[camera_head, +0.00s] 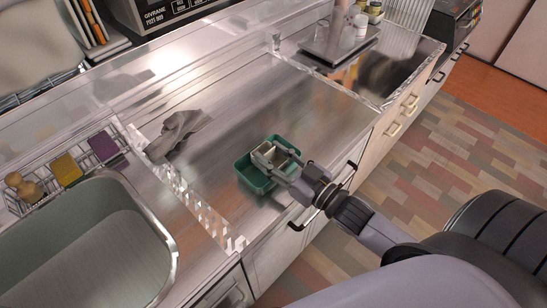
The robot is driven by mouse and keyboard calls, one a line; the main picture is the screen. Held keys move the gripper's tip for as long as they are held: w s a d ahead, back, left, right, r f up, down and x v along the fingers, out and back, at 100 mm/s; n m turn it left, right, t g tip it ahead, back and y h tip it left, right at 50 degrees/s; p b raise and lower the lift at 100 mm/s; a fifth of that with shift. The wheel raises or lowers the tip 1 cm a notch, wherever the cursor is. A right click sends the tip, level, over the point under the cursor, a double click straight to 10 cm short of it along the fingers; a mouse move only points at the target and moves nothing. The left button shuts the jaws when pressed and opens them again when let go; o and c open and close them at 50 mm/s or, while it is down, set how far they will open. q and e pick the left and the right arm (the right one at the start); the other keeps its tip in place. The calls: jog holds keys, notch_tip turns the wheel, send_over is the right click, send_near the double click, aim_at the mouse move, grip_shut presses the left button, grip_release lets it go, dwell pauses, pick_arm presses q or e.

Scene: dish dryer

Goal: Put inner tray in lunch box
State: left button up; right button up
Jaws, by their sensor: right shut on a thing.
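A green lunch box (248,174) sits on the metal counter near its front edge, left of the middle of the drawers. A small pale inner tray (268,154) is in my right gripper (273,156), over the box opening at its upper right side. The gripper reaches in from the lower right and is shut on the tray. The fingers hide part of the tray, and I cannot tell whether the tray touches the box floor. My left gripper is not in the picture.
A grey cloth (178,134) lies on the counter to the left. A sink (95,240) and a wire rack (70,168) with sponges are at the left. A tray with jars (340,45) stands at the back. The counter right of the box is clear.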

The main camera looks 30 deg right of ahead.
jog(key=shift+s+f, duration=0.1)
jog(key=shift+f, duration=0.35)
jog(key=shift+s+f, duration=0.25)
jog(key=shift+f, duration=0.5)
jog(key=o, duration=0.8)
jog(key=shift+r, duration=0.1)
jog(key=shift+o, duration=0.7)
jog(key=shift+r, duration=0.5)
jog(key=v, duration=1.1)
jog(key=shift+d+r+b, duration=0.25)
jog(key=shift+r+b, duration=0.1)
jog(key=shift+r, duration=0.15)
jog(key=shift+s+r, duration=0.1)
jog(key=shift+s, duration=0.05)
